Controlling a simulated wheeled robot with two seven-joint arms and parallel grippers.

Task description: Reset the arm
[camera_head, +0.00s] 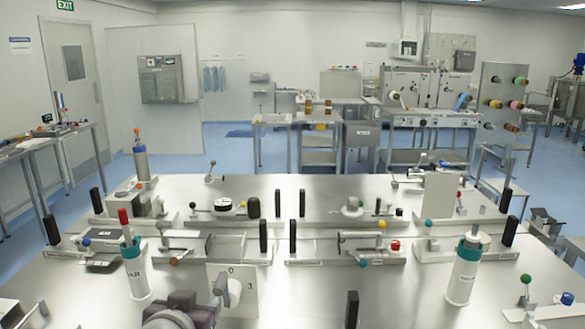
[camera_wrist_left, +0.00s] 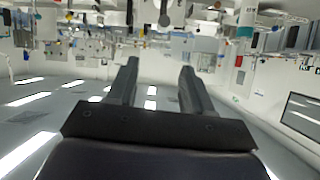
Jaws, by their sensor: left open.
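My left gripper (camera_wrist_left: 159,68) shows in the left wrist view with its two dark fingers apart and nothing between them. That view is upside down, with ceiling lights low in the picture and the benches at the top. In the head view, a dark part of my left arm shows at the bottom edge, in front of a white panel (camera_head: 240,294) marked with 0 and 3. A grey rotary handle (camera_head: 223,288) sits on that panel. I cannot tell whether the arm touches it. My right gripper is not in view.
A wide metal table (camera_head: 90,285) carries several fixtures with black handles. A white cylinder with a teal collar (camera_head: 463,278) stands at the right, another (camera_head: 135,275) at the left. Behind are a blue floor (camera_head: 230,155), workbenches and a machine (camera_head: 430,120).

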